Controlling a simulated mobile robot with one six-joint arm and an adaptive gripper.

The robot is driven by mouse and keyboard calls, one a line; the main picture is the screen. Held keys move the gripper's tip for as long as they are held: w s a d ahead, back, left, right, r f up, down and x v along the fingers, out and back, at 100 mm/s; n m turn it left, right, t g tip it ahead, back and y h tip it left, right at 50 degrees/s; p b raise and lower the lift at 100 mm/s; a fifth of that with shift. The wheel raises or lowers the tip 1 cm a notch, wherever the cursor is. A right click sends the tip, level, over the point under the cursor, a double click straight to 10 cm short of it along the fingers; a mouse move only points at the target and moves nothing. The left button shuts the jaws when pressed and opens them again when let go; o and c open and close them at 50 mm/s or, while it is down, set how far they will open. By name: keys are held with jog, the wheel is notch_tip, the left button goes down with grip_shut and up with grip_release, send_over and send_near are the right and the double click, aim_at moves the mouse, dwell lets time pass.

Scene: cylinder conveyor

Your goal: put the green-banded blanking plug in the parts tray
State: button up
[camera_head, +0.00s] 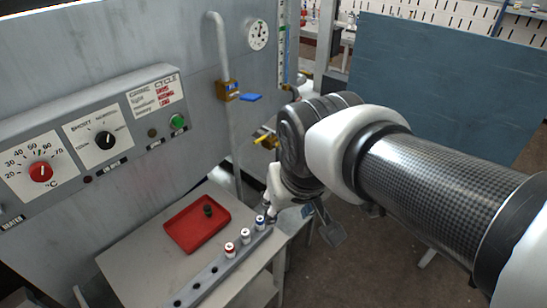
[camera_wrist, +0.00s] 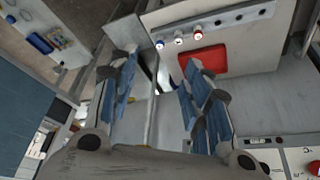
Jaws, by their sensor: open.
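A small dark plug (camera_head: 208,210) stands in the red parts tray (camera_head: 183,238) on the table; its band looks dark green, but it is too small to be sure. The tray also shows in the wrist view (camera_wrist: 208,53), partly behind a finger, and I cannot make out the dark plug there.
The grey rail (camera_head: 204,282) runs along the table's (camera_head: 127,261) front edge, with several empty dark holes. A control panel (camera_head: 95,140) with dials and a vertical pipe (camera_head: 226,60) stand behind. A blue partition (camera_head: 440,85) is at right.

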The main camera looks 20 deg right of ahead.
jog(key=s+d+f, duration=0.1)
jog(key=s+f, duration=0.1)
jog(key=s, duration=0.8)
jog(key=shift+s+d, duration=0.2)
